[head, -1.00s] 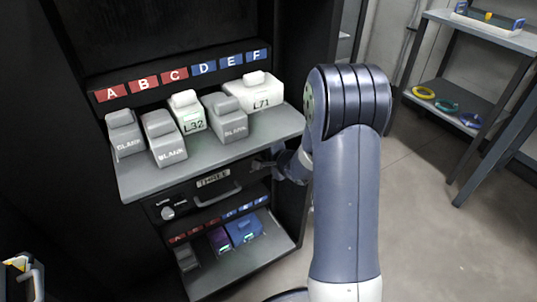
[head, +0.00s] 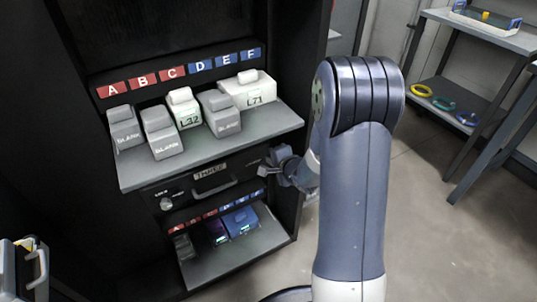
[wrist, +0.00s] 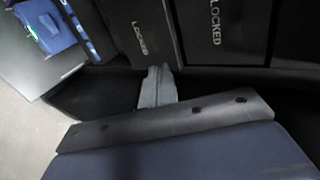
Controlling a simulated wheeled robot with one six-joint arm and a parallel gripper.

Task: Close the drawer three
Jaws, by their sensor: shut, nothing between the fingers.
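Drawer three (head: 236,178) is the dark drawer with a "THREE" label and a bar handle (head: 215,188), just below the grey shelf in the black cabinet. Its front sits close under the shelf's front edge; I cannot tell whether it is fully flush. My gripper (head: 266,166) is shut and empty at the right end of the drawer front, right of the handle. I cannot tell whether it touches the drawer. In the wrist view the shut fingers (wrist: 157,85) point toward dark panels marked "LOCKED" (wrist: 216,25).
The grey shelf (head: 250,135) above holds several grey and white blocks. A lower shelf (head: 225,265) holds a blue module (head: 240,221) and darker ones. A metal rack (head: 478,75) stands at the right. The floor between is clear.

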